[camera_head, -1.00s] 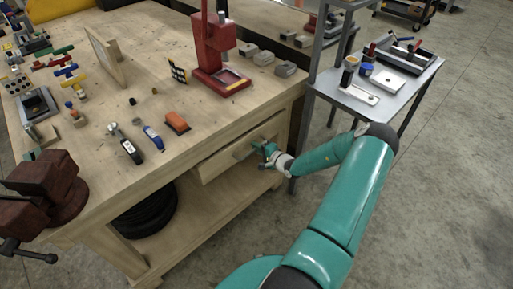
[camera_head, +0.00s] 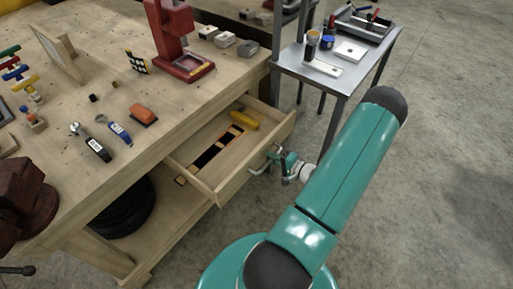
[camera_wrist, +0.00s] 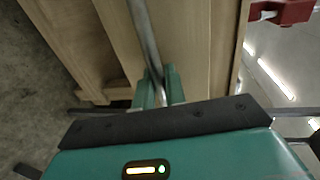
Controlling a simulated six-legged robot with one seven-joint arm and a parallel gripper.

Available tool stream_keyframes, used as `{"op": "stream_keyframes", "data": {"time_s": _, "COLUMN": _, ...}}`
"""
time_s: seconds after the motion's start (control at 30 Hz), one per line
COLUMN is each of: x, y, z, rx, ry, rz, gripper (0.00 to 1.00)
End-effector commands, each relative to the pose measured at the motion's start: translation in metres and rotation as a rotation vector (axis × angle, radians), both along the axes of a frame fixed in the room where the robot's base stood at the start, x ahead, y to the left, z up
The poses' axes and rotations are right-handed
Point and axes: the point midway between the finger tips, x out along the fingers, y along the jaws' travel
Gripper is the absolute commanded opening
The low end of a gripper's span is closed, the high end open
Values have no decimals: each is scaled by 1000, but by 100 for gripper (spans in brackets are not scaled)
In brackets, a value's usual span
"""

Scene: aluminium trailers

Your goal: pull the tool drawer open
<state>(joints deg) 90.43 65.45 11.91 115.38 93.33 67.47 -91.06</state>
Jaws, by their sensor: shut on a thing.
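The wooden tool drawer (camera_head: 238,166) stands pulled out from under the workbench in the head view. Inside it lie a yellow thing (camera_head: 244,120) and some dark, wood-edged pieces (camera_head: 216,146). My gripper (camera_head: 276,160) is at the drawer's front, shut on its metal handle. In the wrist view the handle (camera_wrist: 143,35) is a grey bar running down between the green fingers (camera_wrist: 156,88), with the wooden drawer front (camera_wrist: 185,45) behind it. The exact finger contact is partly hidden by my gripper's body.
The workbench top (camera_head: 105,85) carries a red press (camera_head: 172,45), an orange block (camera_head: 143,115) and hand tools. A grey metal side table (camera_head: 325,75) stands to the right of the drawer. A black tire (camera_head: 120,208) lies on the lower shelf. The floor at right is clear.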

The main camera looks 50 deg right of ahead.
Motion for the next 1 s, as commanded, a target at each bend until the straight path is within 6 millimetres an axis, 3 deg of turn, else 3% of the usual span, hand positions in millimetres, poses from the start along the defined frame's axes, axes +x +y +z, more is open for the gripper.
{"op": "stream_keyframes", "data": {"time_s": 0.2, "x": -51, "y": -1, "z": 0, "rx": 0, "ry": -1, "rz": 0, "gripper": 0}}
{"op": "stream_keyframes", "data": {"time_s": 0.4, "x": -80, "y": -1, "z": 0, "rx": 0, "ry": -2, "rz": 2, "gripper": 0}}
{"op": "stream_keyframes", "data": {"time_s": 0.6, "x": -93, "y": -2, "z": 1, "rx": 1, "ry": -3, "rz": 3, "gripper": 0}}
{"op": "stream_keyframes", "data": {"time_s": 0.97, "x": -94, "y": -2, "z": 0, "rx": 1, "ry": -3, "rz": 3, "gripper": 0}}
{"op": "stream_keyframes", "data": {"time_s": 1.0, "x": -94, "y": -2, "z": 0, "rx": 0, "ry": -3, "rz": 4, "gripper": 14}}
